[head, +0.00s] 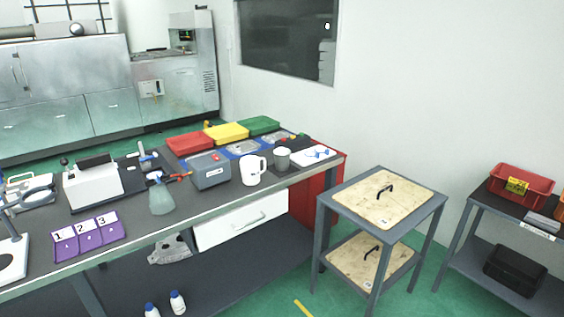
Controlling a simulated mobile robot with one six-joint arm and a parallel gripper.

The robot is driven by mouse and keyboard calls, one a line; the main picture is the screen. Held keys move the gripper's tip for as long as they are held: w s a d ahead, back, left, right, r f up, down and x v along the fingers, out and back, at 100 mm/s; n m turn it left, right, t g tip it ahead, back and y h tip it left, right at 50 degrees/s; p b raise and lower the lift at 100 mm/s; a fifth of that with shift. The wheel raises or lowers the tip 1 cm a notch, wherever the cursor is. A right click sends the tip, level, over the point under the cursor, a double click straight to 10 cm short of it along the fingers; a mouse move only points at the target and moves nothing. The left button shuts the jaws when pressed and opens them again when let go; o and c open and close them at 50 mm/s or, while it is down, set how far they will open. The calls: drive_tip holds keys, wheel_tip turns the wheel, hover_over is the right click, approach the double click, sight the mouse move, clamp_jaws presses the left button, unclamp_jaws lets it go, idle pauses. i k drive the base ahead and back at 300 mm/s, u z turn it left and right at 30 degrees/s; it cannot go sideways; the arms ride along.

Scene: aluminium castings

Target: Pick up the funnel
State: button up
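I cannot make out a clear funnel in the head view. A grey-green, translucent conical piece (162,199) stands on the long dark workbench (200,214), narrow at the top and wide at the bottom. It could be an inverted funnel or a flask; I cannot tell which. Small blue and red parts (180,176) show close behind its top. A stand (12,250) with a white base and a grey ring is cut off by the left edge. My gripper is not in view.
Purple numbered blocks (88,235), a white instrument (92,186), a grey box (210,171), a white mug (252,170) and a grey cup (282,159) crowd the bench. Red, yellow and green trays (228,132) stand behind. A two-tier cart (340,196) stands right; green floor (410,288) shows beyond.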

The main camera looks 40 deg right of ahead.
sight(282, 160)
drive_tip(key=k, duration=1.35)
drive_tip(key=u, duration=0.35)
drive_tip(key=i, duration=1.85)
drive_tip(key=z, duration=0.35)
